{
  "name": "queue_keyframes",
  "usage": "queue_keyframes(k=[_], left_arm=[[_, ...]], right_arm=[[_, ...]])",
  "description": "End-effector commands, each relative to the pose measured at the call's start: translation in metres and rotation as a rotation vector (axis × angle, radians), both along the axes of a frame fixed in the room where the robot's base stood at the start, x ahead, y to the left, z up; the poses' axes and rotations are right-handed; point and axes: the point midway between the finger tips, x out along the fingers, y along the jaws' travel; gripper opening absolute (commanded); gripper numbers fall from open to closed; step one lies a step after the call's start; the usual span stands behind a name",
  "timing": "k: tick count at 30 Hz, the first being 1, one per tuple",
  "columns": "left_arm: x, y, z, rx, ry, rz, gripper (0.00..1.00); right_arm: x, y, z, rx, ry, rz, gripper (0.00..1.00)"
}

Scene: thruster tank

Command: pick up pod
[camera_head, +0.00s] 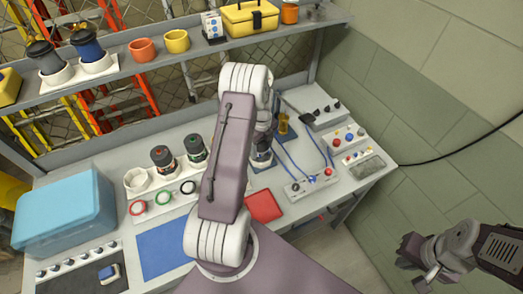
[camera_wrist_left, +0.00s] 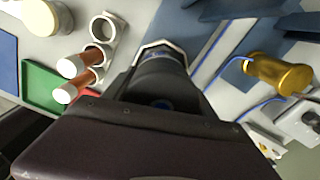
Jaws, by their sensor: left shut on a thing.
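A dark pod (camera_head: 262,157) with a blue band is at my left gripper (camera_head: 264,138), near the middle of the bench over a blue pad. In the left wrist view the pod (camera_wrist_left: 160,75) is a dark cylinder with a pale angular rim behind it. My left gripper is shut on it, and its dark body hides the near side. Whether the pod touches the bench is unclear. Two similar dark pods, one grey (camera_head: 43,57) and one blue (camera_head: 88,47), stand in white holders on the shelf. My right gripper (camera_head: 420,264) is at lower right, away from the bench, its jaws unclear.
Dark canisters (camera_head: 163,158) and an empty white ring holder (camera_head: 137,181) stand left of my arm. A blue box (camera_head: 64,212) is at far left. A golden cylinder (camera_wrist_left: 280,72), blue cables and a control panel (camera_head: 309,186) lie close on the right.

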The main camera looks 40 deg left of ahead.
Motion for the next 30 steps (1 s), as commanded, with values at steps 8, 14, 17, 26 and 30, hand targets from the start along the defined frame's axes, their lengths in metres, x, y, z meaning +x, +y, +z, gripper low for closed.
queue_keyframes(k=[8,14,17,26,30], left_arm=[[0.001,0.001,0.029,0.002,-0.004,0.0,0.0],[0.002,-0.019,0.043,0.001,-0.003,-0.003,0.0],[0.002,-0.034,0.052,0.001,-0.004,-0.004,0.0],[0.004,-0.094,0.088,0.001,-0.005,-0.005,0.0],[0.004,-0.111,0.098,0.001,-0.003,-0.002,0.0]], right_arm=[[0.0,0.0,-0.01,0.0,0.0,0.0,0.0],[0.0,0.0,-0.015,0.0,0.0,0.0,0.0],[0.0,0.0,-0.019,0.0,0.0,0.0,0.0],[0.0,0.0,-0.031,0.0,0.0,0.0,0.0],[0.0,0.0,-0.033,0.0,0.0,0.0,0.0]])
